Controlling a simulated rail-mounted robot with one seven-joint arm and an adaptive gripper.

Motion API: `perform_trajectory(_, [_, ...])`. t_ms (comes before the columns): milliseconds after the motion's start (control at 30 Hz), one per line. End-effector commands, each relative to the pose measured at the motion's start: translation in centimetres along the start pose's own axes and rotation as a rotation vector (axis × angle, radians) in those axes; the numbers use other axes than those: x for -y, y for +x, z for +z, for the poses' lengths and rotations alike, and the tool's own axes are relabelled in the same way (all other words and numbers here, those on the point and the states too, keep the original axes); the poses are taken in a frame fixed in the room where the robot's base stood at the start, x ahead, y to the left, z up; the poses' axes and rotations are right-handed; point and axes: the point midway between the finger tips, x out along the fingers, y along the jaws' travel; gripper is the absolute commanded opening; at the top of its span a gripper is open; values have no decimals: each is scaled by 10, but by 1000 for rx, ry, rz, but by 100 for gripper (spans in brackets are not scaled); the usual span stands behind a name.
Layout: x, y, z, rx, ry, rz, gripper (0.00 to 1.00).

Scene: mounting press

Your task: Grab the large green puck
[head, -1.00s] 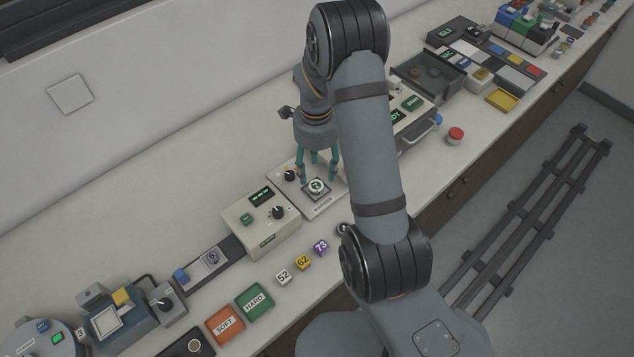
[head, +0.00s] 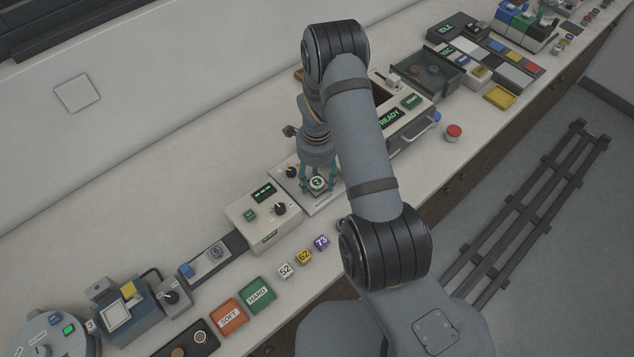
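A round puck (head: 317,184) with a pale rim and a dark green marked top sits on the marker station (head: 322,204) near the middle of the head view. It is the only puck by my gripper; its full size and side colour are hard to tell. My gripper (head: 318,177) points down over it with its teal fingers spread, one on each side of the puck. The fingers look open, and contact with the puck is not visible. Part of the station is hidden behind my arm.
A beige device (head: 263,215) with a knob stands just left of the marker station. A machine showing READY (head: 390,119) stands to the right, partly behind my arm. Numbered cubes (head: 304,257) and the green HARD tray (head: 257,295) lie in front.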

Motion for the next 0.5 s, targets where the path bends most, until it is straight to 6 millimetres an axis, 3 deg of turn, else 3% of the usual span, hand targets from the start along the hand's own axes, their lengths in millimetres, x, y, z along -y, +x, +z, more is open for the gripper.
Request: perform_trajectory(500, [0,0,0,0,0,1,23])
